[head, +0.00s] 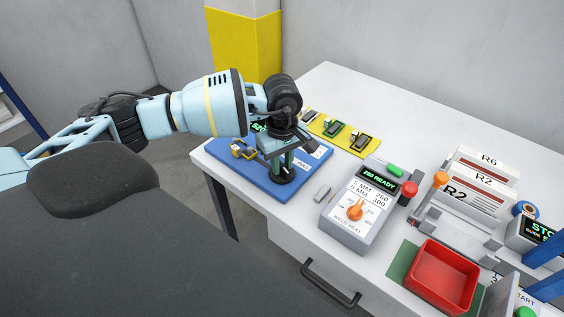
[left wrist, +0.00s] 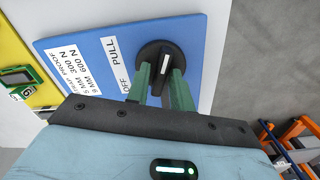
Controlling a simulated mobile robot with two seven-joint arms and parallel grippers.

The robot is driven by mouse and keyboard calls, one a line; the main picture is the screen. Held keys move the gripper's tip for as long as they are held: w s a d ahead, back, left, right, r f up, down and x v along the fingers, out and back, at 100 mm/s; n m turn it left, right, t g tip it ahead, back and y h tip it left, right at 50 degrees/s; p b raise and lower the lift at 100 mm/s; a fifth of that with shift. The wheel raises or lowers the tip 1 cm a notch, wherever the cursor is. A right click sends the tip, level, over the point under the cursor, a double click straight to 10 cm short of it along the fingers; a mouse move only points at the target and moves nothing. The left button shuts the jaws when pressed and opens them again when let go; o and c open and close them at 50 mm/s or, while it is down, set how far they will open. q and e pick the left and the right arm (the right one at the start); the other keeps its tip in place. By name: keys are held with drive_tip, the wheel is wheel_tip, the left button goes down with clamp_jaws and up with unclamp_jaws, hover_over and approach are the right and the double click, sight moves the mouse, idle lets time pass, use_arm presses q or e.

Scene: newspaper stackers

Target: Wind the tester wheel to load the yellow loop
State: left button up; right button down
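The tester is a blue board (head: 262,193) at the left end of the white table. Its round black wheel (head: 284,176) has a raised grip bar with a white mark; it also shows in the left wrist view (left wrist: 166,64). My left gripper (head: 283,160) points down at the wheel. My gripper partly hides the green tester display (head: 260,127). My right gripper is not in view.
A yellow mat (head: 345,140) with small green-framed parts lies behind the tester. Beyond are a red tray (head: 444,277) and R2 and R6 boxes (head: 474,198). The table's back middle is clear.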

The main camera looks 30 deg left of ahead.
sight(282, 166)
use_arm(q)
drive_tip(key=shift+o, duration=0.9)
drive_tip(key=shift+r, duration=3.85)
